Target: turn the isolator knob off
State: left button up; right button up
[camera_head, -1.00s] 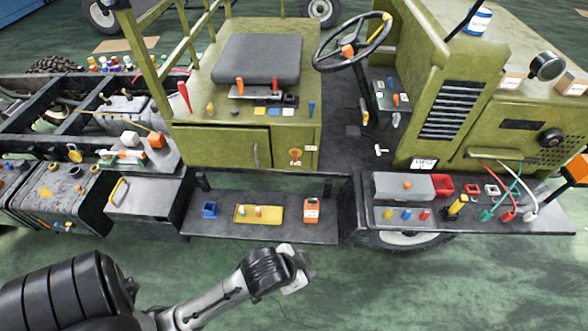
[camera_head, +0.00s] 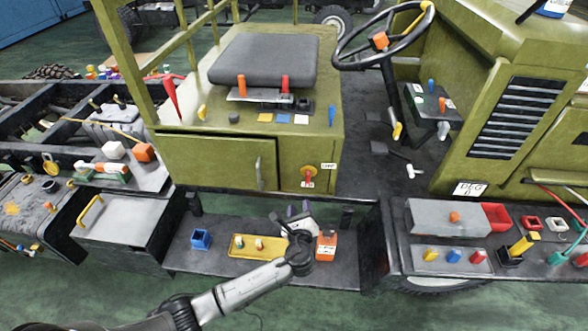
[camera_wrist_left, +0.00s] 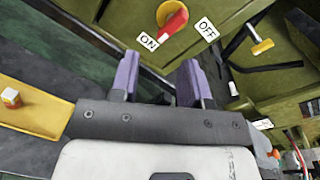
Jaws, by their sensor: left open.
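The isolator knob (camera_head: 308,172) is a red handle on a yellow disc, on the green box below the seat. In the left wrist view the red knob (camera_wrist_left: 172,24) shows close, with its handle end pointing toward the ON label (camera_wrist_left: 148,41); the OFF label (camera_wrist_left: 207,30) is on its other side. My left gripper (camera_head: 298,208) is just below the knob in the head view, apart from it. Its purple fingers (camera_wrist_left: 158,78) are open, with nothing between them. My right gripper is not in view.
Below the box is a dark shelf with a blue cup (camera_head: 201,239), a yellow tray (camera_head: 244,252) and an orange box (camera_head: 326,246), partly behind my left gripper. A grey case (camera_head: 440,219) is on the right shelf. The panel left of the knob is clear.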

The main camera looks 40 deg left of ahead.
aim_at(308, 178)
pick_arm(q)
jog(key=w+a+m+b, duration=0.1)
jog(key=w+a+m, duration=0.1)
jog(key=w, duration=0.1)
jog(key=w+a+m+b, duration=0.1)
jog(key=w+a+m, duration=0.1)
jog(key=w, duration=0.2)
jog(key=w+a+r+m+t+b, duration=0.1)
jog(key=w+a+m, duration=0.1)
jog(key=w+m, duration=0.1)
jog(key=shift+w+h, duration=0.3)
jog(key=shift+w+a, duration=0.4)
jog(key=shift+w, duration=0.1)
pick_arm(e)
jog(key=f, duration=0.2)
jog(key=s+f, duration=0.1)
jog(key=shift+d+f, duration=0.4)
pick_arm(q)
grip_shut()
